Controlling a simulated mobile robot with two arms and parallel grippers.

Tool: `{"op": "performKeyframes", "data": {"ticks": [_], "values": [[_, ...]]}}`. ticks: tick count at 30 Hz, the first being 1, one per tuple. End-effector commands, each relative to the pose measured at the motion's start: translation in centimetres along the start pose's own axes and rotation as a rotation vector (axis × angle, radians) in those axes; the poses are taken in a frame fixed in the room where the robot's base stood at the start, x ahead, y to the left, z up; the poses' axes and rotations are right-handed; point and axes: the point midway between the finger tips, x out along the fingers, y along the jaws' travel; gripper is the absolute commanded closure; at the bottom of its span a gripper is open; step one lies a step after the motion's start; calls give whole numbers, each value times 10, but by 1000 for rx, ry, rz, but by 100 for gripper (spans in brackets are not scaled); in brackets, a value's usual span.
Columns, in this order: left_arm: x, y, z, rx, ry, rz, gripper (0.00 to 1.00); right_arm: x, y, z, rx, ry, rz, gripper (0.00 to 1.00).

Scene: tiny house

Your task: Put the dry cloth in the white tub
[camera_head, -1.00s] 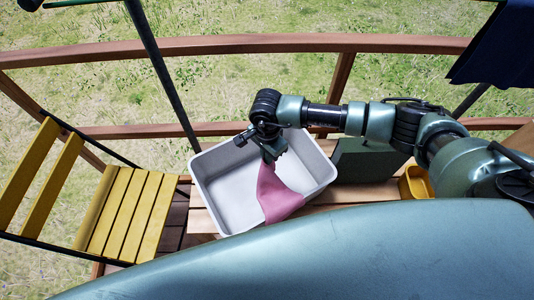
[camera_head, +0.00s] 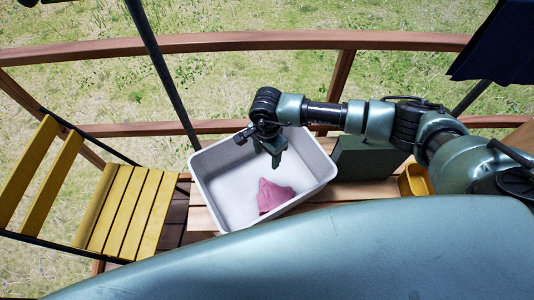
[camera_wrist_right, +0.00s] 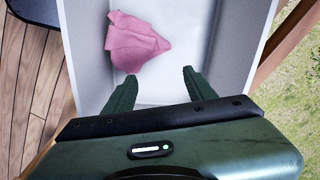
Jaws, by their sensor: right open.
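The pink cloth (camera_head: 273,196) lies crumpled on the floor of the white tub (camera_head: 228,190), near its front wall. In the right wrist view the cloth (camera_wrist_right: 135,41) lies beyond my fingertips, with bare tub floor (camera_wrist_right: 185,45) to its right. My right gripper (camera_head: 277,161) is over the tub, above and behind the cloth, apart from it. Its two fingers are spread and empty in the right wrist view (camera_wrist_right: 158,78). My left gripper is not identifiable in these views.
The tub rests on a wooden slatted surface (camera_head: 203,219). A dark green box (camera_head: 365,160) stands right of it, and a yellow container (camera_head: 415,182) is farther right. A yellow slatted chair (camera_head: 128,212) is at the left. A wooden railing (camera_head: 230,45) runs behind.

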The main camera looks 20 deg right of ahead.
Motion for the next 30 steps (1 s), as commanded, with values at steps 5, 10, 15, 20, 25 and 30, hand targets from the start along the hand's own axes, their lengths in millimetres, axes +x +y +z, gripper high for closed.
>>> {"op": "performKeyframes", "data": {"ticks": [5, 10, 15, 20, 25, 30], "values": [[0, 0, 0, 0, 0, 0, 75, 0, 0, 0, 0, 0, 0, 13], [0, 0, 0, 0, 0, 0, 75, 0, 0, 0, 0, 0, 0, 13], [-3, 0, 0, 0, 0, 0, 75, -4, 0, 0, 0, 0, 0, 13], [-13, 0, -1, 0, 0, 0, 75, -19, 0, 0, 0, 1, -1, 13], [-24, 0, -2, 0, 1, 0, 75, -36, 0, 0, 0, 0, 0, 13], [-34, -1, -4, 1, 1, 0, 75, -52, 0, 0, -1, 0, -1, 13]]}}
